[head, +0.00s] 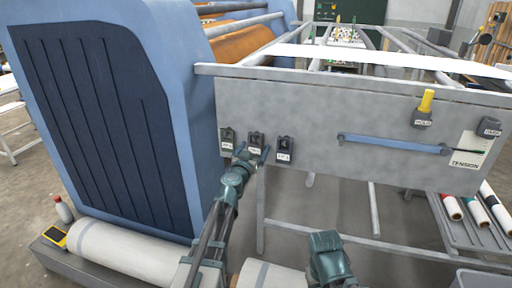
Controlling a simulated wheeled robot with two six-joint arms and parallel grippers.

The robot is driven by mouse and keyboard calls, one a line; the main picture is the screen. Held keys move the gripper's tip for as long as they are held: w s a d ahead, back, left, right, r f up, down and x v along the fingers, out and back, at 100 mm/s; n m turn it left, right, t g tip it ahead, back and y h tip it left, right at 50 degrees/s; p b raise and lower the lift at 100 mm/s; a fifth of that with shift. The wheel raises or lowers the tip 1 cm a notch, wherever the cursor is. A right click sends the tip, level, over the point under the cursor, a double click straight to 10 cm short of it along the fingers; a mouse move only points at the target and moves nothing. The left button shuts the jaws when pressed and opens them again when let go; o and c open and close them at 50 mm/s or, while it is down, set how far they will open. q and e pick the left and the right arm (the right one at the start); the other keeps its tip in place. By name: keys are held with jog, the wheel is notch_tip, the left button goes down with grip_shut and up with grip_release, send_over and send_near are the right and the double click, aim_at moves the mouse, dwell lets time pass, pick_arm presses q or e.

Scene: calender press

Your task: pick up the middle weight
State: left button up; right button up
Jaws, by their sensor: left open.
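Three small dark blocks with white labels sit in a row on the left part of the grey panel (330,108) in the head view. They are the left one (227,138), the middle one (256,139) and the right one (284,146); I take these to be the weights. My left gripper (252,154) is open at the middle weight, with a fingertip at either side of its lower part. I cannot tell whether the fingers touch it.
A blue bar (392,144) runs across the panel. A yellow handle (426,101) and a TENSION plate (469,151) are at its right. The big blue machine housing (100,110) stands close on the left. Rolls (474,211) lie on a rack at lower right.

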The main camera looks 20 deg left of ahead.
pick_arm(q)
grip_shut()
dwell(0.3)
jog(key=shift+r, duration=0.1)
pick_arm(e)
jog(key=shift+r, duration=0.15)
